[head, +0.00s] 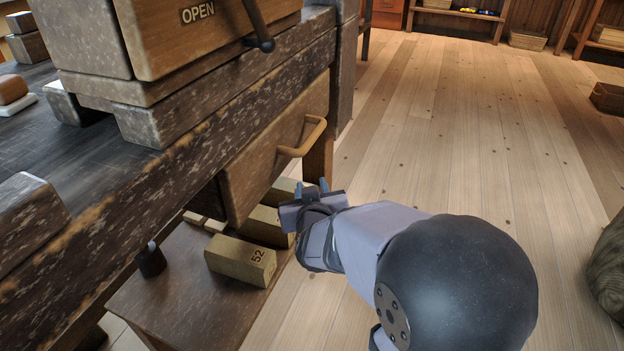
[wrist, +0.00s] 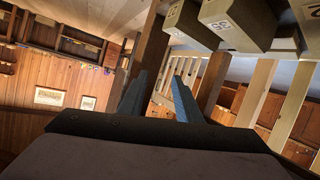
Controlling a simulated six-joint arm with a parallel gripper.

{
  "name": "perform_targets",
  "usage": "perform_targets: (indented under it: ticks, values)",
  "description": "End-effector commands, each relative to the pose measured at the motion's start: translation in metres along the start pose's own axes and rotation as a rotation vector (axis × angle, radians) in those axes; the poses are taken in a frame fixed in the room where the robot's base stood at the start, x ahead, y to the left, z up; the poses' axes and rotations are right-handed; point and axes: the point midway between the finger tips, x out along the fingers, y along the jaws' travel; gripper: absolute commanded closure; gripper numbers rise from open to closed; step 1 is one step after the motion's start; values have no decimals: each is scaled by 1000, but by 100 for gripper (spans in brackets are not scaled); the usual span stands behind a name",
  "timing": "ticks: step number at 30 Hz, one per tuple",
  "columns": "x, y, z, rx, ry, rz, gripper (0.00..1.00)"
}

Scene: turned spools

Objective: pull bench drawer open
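The bench drawer (head: 262,160) has a plain wooden front close under the thick bench top, at the middle of the head view. It looks shut or nearly so. Its pale wooden bar handle (head: 305,138) stands out from the right part of the front. My gripper (head: 311,188) is below the handle and apart from it, near the blocks on the lower shelf. In the wrist view its two blue fingers (wrist: 160,88) are spread with nothing held between them. I cannot make out the handle in the wrist view.
Numbered wooden blocks (head: 240,259) lie on the lower shelf (head: 180,295) under the drawer; they also show in the wrist view (wrist: 230,22). A box marked OPEN (head: 205,45) with a dark lever (head: 260,32) sits on the bench.

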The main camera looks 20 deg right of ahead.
Motion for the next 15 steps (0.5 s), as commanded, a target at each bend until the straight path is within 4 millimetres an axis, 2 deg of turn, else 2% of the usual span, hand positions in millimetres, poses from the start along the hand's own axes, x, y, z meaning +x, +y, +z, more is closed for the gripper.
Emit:
perform_targets:
  ticks: [1, 7, 15]
  values:
    - [7, -4, 7, -24, 79, 25, 69]
    - [-8, -1, -22, -104, 402, 172, 69]
    - [-64, 8, -41, -156, 754, 400, 69]
